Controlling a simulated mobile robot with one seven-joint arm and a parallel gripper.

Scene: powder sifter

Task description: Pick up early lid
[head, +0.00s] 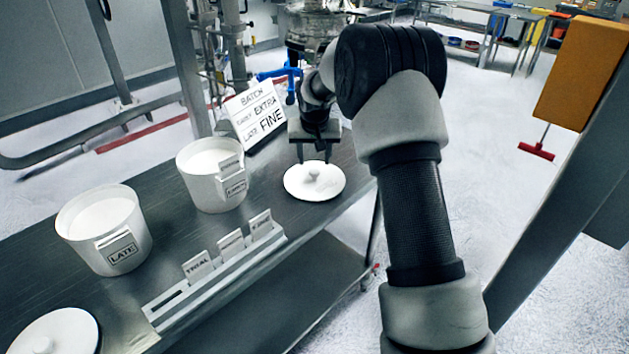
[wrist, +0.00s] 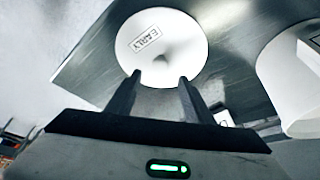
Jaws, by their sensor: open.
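The early lid (head: 314,187) is a round white disc with a small knob, lying flat on the dark metal table right of the early pot. In the wrist view the lid (wrist: 190,35) shows its EARLY label, and its knob appears just beyond my fingertips. My gripper (head: 314,160) is open and empty, pointing down over the lid's far side. In the wrist view my two fingers (wrist: 159,77) are spread and overlap the lid's edge in the picture. I cannot tell whether they touch it.
The open early pot (head: 205,190) and open late pot (head: 104,235) stand left of the lid. A card rack (head: 215,280) lies along the front edge. A second lid (head: 57,335) is at bottom left. A batch sign (head: 258,115) stands behind.

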